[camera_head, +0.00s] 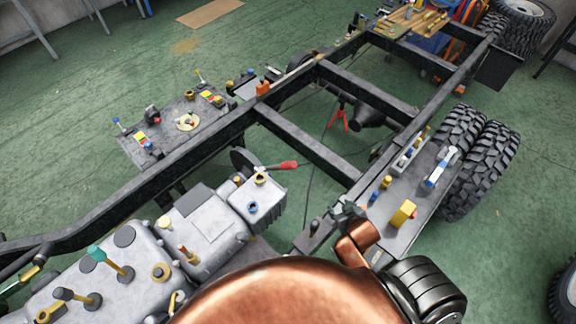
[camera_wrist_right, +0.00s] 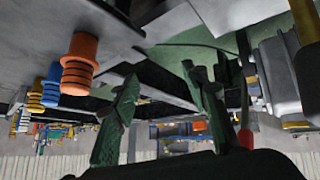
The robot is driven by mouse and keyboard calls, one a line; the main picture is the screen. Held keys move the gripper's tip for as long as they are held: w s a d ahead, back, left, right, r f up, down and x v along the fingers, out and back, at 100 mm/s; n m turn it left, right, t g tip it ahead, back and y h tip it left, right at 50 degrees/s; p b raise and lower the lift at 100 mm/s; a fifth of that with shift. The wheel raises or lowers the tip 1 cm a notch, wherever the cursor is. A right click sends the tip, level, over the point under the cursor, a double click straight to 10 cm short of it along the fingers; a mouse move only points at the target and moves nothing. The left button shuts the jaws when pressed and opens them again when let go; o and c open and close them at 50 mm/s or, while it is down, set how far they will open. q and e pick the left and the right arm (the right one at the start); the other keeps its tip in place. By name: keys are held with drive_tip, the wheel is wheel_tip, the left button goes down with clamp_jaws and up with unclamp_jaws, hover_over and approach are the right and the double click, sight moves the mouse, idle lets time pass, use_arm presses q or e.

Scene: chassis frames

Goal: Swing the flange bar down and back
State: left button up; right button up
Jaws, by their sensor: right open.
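A slim bar with a red grip (camera_head: 288,165) sticks out to the right from the end of the grey gearbox housing (camera_head: 262,192); it looks like the flange bar. It lies nearly level in the head view. In the right wrist view, which appears upside down, a thin rod with a red end (camera_wrist_right: 245,138) shows right of the fingers. My right gripper (camera_head: 346,211) is over the right frame rail, right of and nearer than the red grip, apart from it. Its dark green fingers (camera_wrist_right: 162,105) are spread with nothing between them. My left gripper is not in view.
The dark chassis rails and crossmembers (camera_head: 310,140) surround the gearbox. A right side plate (camera_head: 405,225) carries a yellow block (camera_head: 403,213) and coloured pegs, with tyres (camera_head: 480,160) beyond. A left plate (camera_head: 175,128) holds small fittings. Open green floor shows between the rails.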

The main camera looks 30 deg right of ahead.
drive_tip(key=w+d+r+t, duration=0.2)
drive_tip(key=w+r+t, duration=0.15)
drive_tip(key=w, duration=0.45)
drive_tip(key=n+t+y, duration=0.4)
drive_tip(key=n+y, duration=0.4)
drive_tip(key=y, duration=0.3)
approach(288, 165)
drive_tip(key=w+f, duration=0.3)
drive_tip(key=w, duration=0.1)
drive_tip(key=x, duration=0.7)
drive_tip(key=shift+w+a+r, duration=0.1)
drive_tip(key=shift+a, duration=0.15)
drive_tip(key=shift+c, duration=0.7)
clamp_jaws()
